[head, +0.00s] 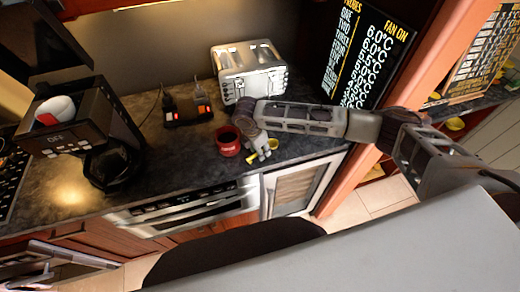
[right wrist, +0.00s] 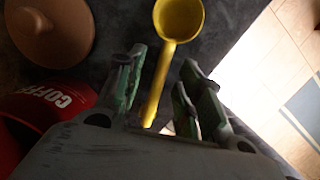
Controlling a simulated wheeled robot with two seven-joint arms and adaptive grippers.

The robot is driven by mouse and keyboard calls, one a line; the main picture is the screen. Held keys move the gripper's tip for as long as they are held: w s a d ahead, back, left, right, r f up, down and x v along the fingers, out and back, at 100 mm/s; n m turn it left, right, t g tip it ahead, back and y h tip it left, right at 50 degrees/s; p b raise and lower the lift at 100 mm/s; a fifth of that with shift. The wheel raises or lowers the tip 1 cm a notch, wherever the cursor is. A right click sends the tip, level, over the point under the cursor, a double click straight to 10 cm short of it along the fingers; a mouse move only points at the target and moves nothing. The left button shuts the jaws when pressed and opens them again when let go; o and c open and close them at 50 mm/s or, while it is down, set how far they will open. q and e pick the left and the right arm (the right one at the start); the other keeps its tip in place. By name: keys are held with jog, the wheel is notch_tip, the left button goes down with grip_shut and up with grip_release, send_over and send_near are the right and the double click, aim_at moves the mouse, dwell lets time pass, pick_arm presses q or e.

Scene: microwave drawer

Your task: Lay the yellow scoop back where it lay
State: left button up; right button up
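The yellow scoop (head: 252,159) is at the front of the dark counter (head: 185,150), partly hidden by my right gripper (head: 263,153). In the right wrist view the round bowl of the scoop (right wrist: 180,18) lies beyond the fingertips. Its handle runs back between the two fingers of my right gripper (right wrist: 163,66). The fingers are apart, with gaps beside the handle. The scoop seems to rest on the counter, but I cannot tell for sure. My left gripper is not in view.
A red coffee canister (head: 228,141) stands just left of my right gripper. A brown round lid (right wrist: 50,28) lies near it. The counter's front edge is close.

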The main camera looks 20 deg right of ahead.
jog(key=shift+r, duration=0.15)
jog(key=v, duration=1.1)
jog(key=shift+a+r, duration=0.2)
jog(key=shift+r, duration=0.1)
jog(key=shift+s, duration=0.1)
